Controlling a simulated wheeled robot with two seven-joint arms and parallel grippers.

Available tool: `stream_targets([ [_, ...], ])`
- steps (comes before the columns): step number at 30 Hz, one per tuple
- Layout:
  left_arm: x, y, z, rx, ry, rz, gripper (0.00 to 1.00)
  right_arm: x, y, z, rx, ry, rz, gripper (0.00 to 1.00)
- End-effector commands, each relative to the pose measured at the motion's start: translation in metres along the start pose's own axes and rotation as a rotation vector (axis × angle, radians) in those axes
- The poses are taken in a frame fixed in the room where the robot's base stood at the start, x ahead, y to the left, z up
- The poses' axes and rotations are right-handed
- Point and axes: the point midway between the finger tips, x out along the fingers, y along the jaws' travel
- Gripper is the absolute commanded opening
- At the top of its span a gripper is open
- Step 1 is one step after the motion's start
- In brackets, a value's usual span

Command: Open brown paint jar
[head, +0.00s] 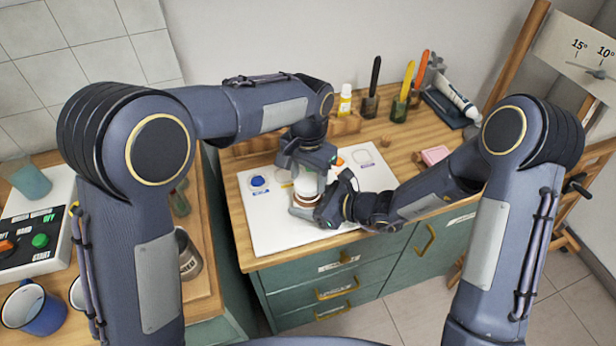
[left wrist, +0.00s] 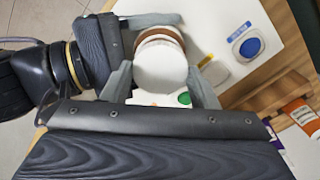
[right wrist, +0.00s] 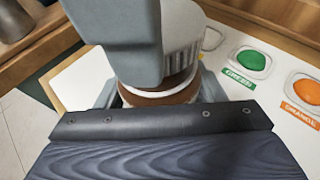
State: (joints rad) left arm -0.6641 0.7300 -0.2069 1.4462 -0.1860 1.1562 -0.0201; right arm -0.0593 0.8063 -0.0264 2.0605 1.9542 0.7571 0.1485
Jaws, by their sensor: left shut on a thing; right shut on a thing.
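The brown paint jar (head: 303,200) stands upright on the white board (head: 262,218), with a white lid (head: 306,184) on it. My left gripper (head: 306,172) comes from above and is shut on the lid; in the left wrist view its fingers lie on both sides of the round white lid top (left wrist: 160,68). My right gripper (head: 312,206) comes from the right and is shut on the jar body, lower down. The right wrist view shows the brown jar body (right wrist: 162,97) between its fingers, below the ribbed lid (right wrist: 182,50), partly hidden by my left gripper.
The board carries blue (head: 259,182), green (right wrist: 251,60) and orange (right wrist: 308,92) paint spots. The board's front left is clear.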

Motion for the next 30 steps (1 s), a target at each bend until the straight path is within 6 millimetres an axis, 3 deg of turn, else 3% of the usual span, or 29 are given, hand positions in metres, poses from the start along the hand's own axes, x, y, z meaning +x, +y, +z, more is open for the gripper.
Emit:
stream_targets([
  [18, -0.011, 0.000, 0.000, 0.000, 0.001, 0.000, 0.26, 0.000, 0.000, 0.000, 0.001, 0.000, 0.000, 0.00],
  [30, -0.050, 0.000, 0.000, 0.000, 0.002, 0.000, 0.26, 0.000, 0.000, 0.000, 0.001, 0.000, 0.000, 0.00],
])
